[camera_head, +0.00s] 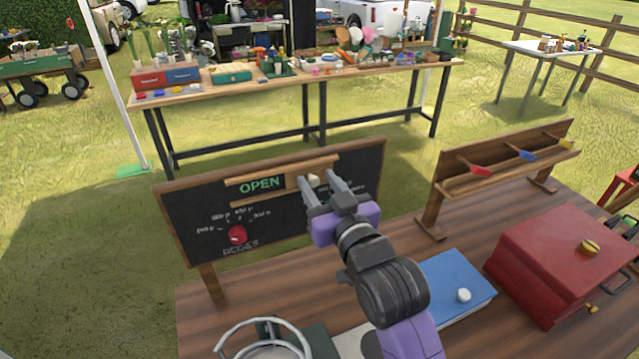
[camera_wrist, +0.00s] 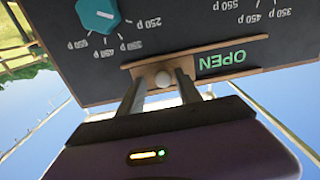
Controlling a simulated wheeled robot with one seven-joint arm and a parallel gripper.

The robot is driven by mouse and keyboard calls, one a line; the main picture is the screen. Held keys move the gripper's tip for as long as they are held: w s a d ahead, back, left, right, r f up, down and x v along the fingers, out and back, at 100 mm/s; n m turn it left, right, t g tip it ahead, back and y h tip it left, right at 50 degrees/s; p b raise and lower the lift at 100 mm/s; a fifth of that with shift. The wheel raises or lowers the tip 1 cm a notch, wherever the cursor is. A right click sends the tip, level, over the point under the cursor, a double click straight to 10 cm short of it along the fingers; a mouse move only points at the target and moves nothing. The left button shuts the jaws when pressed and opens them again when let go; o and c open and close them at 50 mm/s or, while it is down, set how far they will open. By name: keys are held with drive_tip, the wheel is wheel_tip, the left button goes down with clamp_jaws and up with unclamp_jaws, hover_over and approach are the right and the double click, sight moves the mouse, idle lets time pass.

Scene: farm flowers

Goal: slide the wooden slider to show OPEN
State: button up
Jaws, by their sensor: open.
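A black chalkboard sign (camera_head: 205,215) in a wooden frame stands on the table. Two wooden rails on it hold the wooden slider (camera_head: 292,181), which has a pale round knob (camera_head: 313,180). The green word OPEN (camera_head: 260,185) shows fully, left of the slider. In the wrist view the board is upside down, with OPEN (camera_wrist: 222,60) right of the knob (camera_wrist: 163,79). My gripper (camera_head: 320,178) is open, its fingers on either side of the knob; it also shows in the wrist view (camera_wrist: 160,76). I cannot tell whether a finger touches the knob.
A red dial (camera_head: 237,234) sits low on the board; a teal dial (camera_wrist: 97,14) shows in the wrist view. A blue box (camera_head: 455,280), a red box (camera_head: 560,262) and a wooden rack (camera_head: 500,180) stand to the right. A long goods table (camera_head: 200,98) is behind.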

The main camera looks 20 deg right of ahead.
drive_tip(key=s+b, duration=0.1)
drive_tip(key=s, duration=0.6)
drive_tip(key=shift+s, duration=0.4)
